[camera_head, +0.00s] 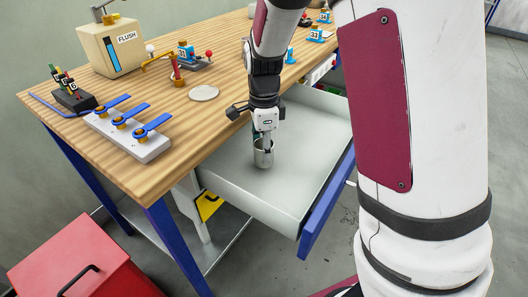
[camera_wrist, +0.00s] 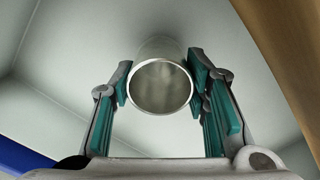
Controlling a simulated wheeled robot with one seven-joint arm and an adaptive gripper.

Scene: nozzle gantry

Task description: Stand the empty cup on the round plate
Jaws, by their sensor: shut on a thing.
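The empty cup (camera_head: 264,157) is a grey metal cylinder in the open drawer below the table. In the wrist view the cup (camera_wrist: 161,84) shows its open rim, and its inside looks empty. My gripper (camera_head: 263,136) reaches down into the drawer and is shut on the cup, with its teal finger pads (camera_wrist: 162,90) on both sides of it. The cup looks upright; I cannot tell whether its base touches the drawer floor. The round plate (camera_head: 204,93) is a flat pale disc on the wooden table, up and left of the cup, with nothing on it.
The drawer (camera_head: 300,165) has raised walls around the cup, and the table edge (camera_head: 205,150) is close by on the left. A white valve block (camera_head: 128,135) with blue levers, a flush tank (camera_head: 112,47) and a small stand (camera_head: 186,56) surround the plate's area.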

